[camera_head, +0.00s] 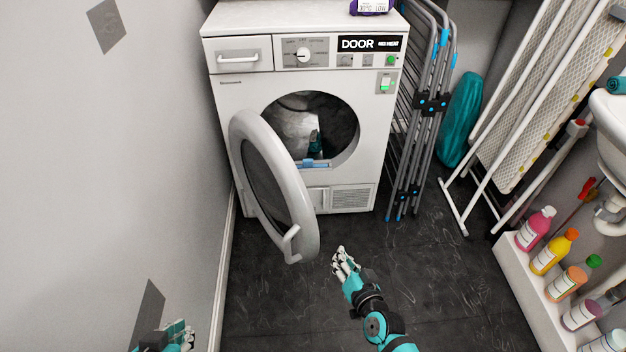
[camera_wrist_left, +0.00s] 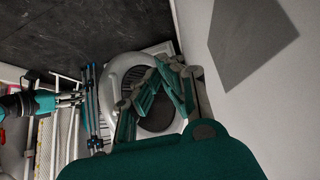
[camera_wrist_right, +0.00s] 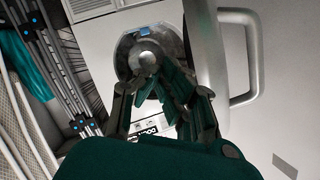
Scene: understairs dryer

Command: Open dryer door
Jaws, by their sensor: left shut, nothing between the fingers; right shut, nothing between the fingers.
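The white dryer (camera_head: 232,107) stands against the back, its display reading DOOR. Its round door (camera_head: 304,205) is swung open to the left, so the drum opening (camera_head: 335,115) shows. The door's handle (camera_head: 291,243) is on the door's free edge, toward me. My right gripper (camera_head: 343,261) is shut and empty, just right of the door's lower edge and apart from the handle; the handle also shows in the right wrist view (camera_wrist_right: 252,60). My left gripper (camera_head: 182,335) is shut and empty at the lower left, by the wall, well away from the door.
A folded drying rack (camera_head: 430,103) stands against the dryer's right side. An ironing board (camera_head: 550,95) leans at the right. A white shelf with several bottles (camera_head: 555,253) is at the lower right. A grey wall (camera_head: 110,150) closes the left. Dark floor (camera_head: 430,270) is clear in the middle.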

